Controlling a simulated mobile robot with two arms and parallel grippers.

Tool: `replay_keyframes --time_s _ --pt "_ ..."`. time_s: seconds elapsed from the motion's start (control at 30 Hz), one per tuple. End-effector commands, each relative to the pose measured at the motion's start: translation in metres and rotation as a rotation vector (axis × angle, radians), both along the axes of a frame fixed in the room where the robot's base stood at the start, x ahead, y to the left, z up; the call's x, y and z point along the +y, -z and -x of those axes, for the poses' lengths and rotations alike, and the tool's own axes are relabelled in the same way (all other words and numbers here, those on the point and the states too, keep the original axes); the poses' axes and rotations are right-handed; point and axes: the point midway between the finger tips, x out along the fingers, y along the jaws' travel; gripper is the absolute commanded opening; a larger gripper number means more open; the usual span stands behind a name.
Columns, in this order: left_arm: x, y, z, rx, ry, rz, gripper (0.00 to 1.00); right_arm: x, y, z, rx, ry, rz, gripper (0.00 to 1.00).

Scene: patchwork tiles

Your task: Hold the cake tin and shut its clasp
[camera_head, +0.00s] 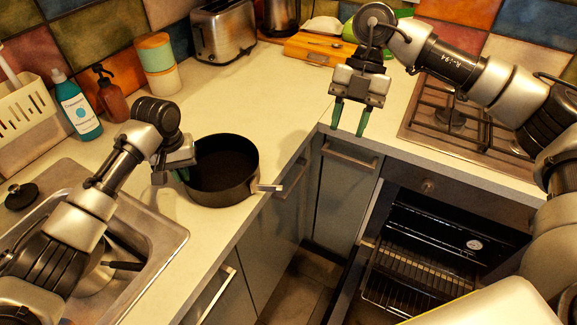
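The cake tin (226,192) is a round, dark, empty-looking tin standing on the pale worktop near the inner corner. Its metal clasp (270,188) sticks out from the right side of the wall, towards the worktop's front edge. My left gripper (182,175) is at the tin's left rim, with a green fingertip partly showing there. The other finger is hidden, so I cannot tell whether it grips the wall. My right gripper (349,117) hangs above the worktop's corner, right of and beyond the tin. Its two green fingers are apart with nothing between them.
A sink (165,232) lies left of the tin. Bottles (77,104), a stacked canister (157,62) and a toaster (222,32) stand along the wall. A gas hob (455,120) is at right, above an open oven (425,240). Worktop behind the tin is clear.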

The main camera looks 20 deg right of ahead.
Motion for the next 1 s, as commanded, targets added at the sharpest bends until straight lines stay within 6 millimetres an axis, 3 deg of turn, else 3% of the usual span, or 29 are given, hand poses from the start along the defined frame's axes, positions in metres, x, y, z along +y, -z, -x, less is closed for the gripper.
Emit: replay_keyframes --time_s 0.17,0.4,0.53,0.7,0.83,1.0 --pt "0.000 0.000 0.000 -0.001 0.000 0.000 0.00 0.032 0.042 0.019 0.131 0.043 -0.340 0.37" --pt "0.000 0.000 0.000 -0.001 0.000 0.000 0.00 0.062 0.081 0.030 0.276 0.329 -0.822 0.37" --pt "0.000 0.000 0.000 -0.001 0.000 0.000 0.00 0.062 0.104 0.026 0.324 0.574 -0.991 0.37" --pt "0.000 -0.001 0.000 -0.001 0.000 0.000 0.00 0.049 0.139 0.020 0.360 0.881 -1.083 0.37" --pt "0.000 -0.001 0.000 -0.001 0.000 0.001 0.00 0.040 0.160 0.019 0.371 1.038 -1.093 0.37" --pt "0.000 -0.001 0.000 -0.001 0.000 0.001 0.00 0.037 0.172 0.017 0.376 1.120 -1.091 0.37"
